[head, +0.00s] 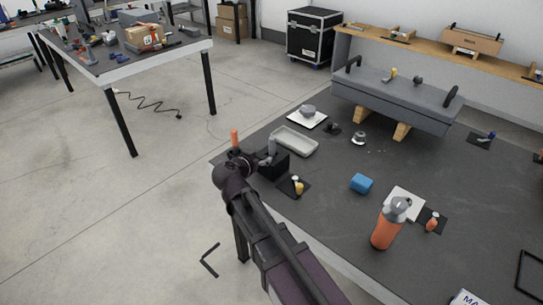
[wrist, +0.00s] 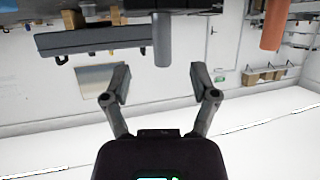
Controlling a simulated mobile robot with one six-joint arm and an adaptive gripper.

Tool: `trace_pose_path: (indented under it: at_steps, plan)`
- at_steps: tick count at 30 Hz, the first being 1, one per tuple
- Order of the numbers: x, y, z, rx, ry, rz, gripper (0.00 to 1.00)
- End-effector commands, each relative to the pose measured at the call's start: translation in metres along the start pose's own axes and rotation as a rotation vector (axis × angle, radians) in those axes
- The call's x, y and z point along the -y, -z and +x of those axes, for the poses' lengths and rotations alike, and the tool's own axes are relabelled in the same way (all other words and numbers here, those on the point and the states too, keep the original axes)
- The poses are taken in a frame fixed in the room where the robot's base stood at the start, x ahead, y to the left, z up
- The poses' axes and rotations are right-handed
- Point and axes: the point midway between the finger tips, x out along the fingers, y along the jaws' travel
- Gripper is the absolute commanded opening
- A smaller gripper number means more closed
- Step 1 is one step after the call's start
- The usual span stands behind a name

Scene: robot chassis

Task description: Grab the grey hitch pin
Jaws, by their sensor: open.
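The grey hitch pin (head: 271,146) appears to be the grey cylinder standing upright at a black block (head: 274,165) near the table's left edge in the head view. In the wrist view, which looks upside down, the grey pin (wrist: 162,40) comes down from the top, between and beyond the fingertips. My gripper (head: 246,160) is at the block, left of the grey pin. Its fingers are spread and empty in the wrist view (wrist: 160,82), apart from the pin. The pin's lower end is hidden in the head view.
An orange cylinder (head: 234,138) stands close to my gripper, and on the right in the wrist view (wrist: 273,25). A grey tray (head: 295,141) lies behind the block. A yellow-topped item (head: 298,187) lies in front.

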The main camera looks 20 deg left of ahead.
Motion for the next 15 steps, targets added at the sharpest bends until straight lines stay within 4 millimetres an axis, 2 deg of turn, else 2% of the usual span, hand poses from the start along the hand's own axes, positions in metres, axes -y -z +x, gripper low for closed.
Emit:
trace_pose_path:
  at_steps: [1,6,10,15]
  plan:
    - [0.001,-0.003,0.011,0.000,-0.002,0.001,0.76]
    - [0.002,-0.002,0.034,0.000,-0.001,-0.001,0.76]
    - [0.001,-0.001,0.044,-0.001,0.000,0.000,0.76]
    - [0.001,0.000,0.046,0.000,0.002,-0.001,0.76]
